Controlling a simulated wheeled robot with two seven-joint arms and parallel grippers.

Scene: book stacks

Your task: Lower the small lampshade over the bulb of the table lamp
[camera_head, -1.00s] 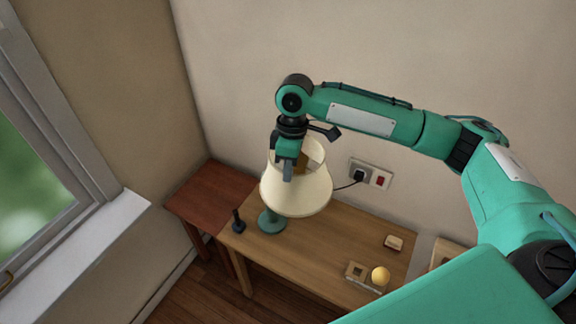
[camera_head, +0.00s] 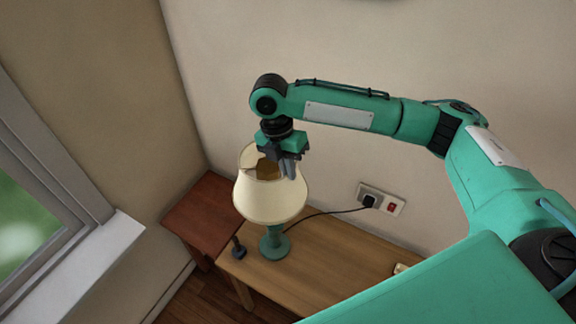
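The cream lampshade (camera_head: 270,200) appears in line above the teal table lamp (camera_head: 273,244), whose foot and lower stem show below its bottom edge. The bulb is hidden behind the shade, so I cannot tell how far the shade is around it or whether it touches the lamp. My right gripper (camera_head: 289,168) points down at the right side of the shade's top rim, with its fingers close together and seemingly pinching the rim. My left gripper is out of view.
The lamp stands at the left end of the wooden table (camera_head: 330,248). A small dark upright object (camera_head: 238,250) stands close to its left. A reddish side table (camera_head: 205,215) adjoins it. A cord runs to the wall socket (camera_head: 381,199). My arm hides the table's right part.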

